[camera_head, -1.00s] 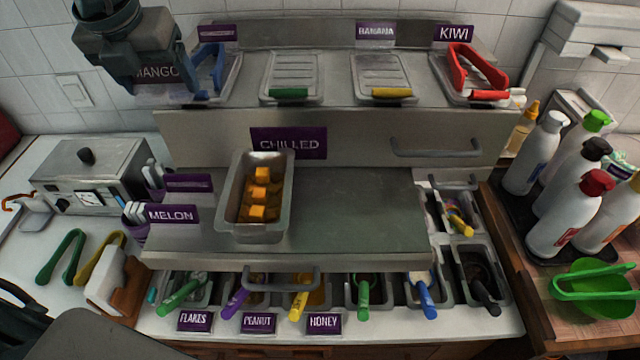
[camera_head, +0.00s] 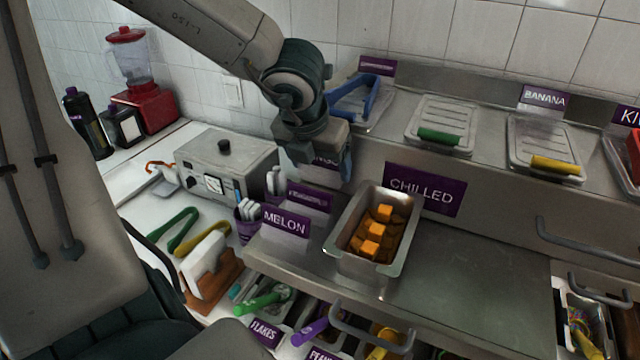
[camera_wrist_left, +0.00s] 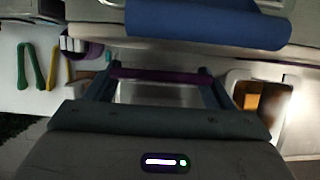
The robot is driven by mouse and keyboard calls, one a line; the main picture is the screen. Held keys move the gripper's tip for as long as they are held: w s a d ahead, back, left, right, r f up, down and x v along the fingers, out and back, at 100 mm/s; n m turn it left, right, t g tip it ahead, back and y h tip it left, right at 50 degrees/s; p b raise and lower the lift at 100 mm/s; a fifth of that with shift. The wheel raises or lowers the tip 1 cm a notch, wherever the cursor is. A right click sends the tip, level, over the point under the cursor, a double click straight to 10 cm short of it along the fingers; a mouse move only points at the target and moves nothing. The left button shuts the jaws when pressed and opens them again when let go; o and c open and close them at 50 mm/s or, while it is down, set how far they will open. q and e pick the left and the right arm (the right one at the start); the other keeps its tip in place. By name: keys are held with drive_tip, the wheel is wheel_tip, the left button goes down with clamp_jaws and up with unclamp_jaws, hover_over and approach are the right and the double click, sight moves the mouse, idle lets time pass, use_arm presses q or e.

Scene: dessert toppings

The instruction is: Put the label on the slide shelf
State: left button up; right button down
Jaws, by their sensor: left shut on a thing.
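In the left wrist view the label (camera_wrist_left: 160,75) is a purple strip between the two fingers. The gripper is over the left end of the steel counter, behind the slide shelf (camera_head: 465,265). The slide shelf is a flat steel top with a MELON label (camera_head: 285,222) and another purple label (camera_head: 308,196) at its left end. A steel tray of orange cubes (camera_head: 345,262) stands on it. My right gripper is not in view.
A CHILLED label (camera_head: 424,189) is on the riser behind the tray. Blue tongs (camera_head: 358,92) lie on the upper shelf beside my gripper. A steel box (camera_head: 225,165) stands left. The slide shelf's right part is bare.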

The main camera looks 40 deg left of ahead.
sight(319, 177)
use_arm(q)
drive_tip(key=f, duration=0.3)
drive_tip(key=shift+s+d+f, duration=0.1)
drive_tip(key=shift+d+f, duration=0.1)
drive_tip(key=shift+f, duration=0.1)
drive_tip(key=shift+a+f, duration=0.15)
drive_tip(key=shift+f, duration=0.35)
drive_tip(key=shift+f+b, duration=0.15)
drive_tip(key=shift+b, duration=0.35)
drive_tip(key=o, duration=1.1)
drive_tip(key=shift+r+p, duration=0.45)
drive_tip(key=shift+r, duration=0.05)
drive_tip(key=v, duration=1.1)
drive_tip(key=shift+s+r, duration=0.2)
drive_tip(key=shift+s, duration=0.05)
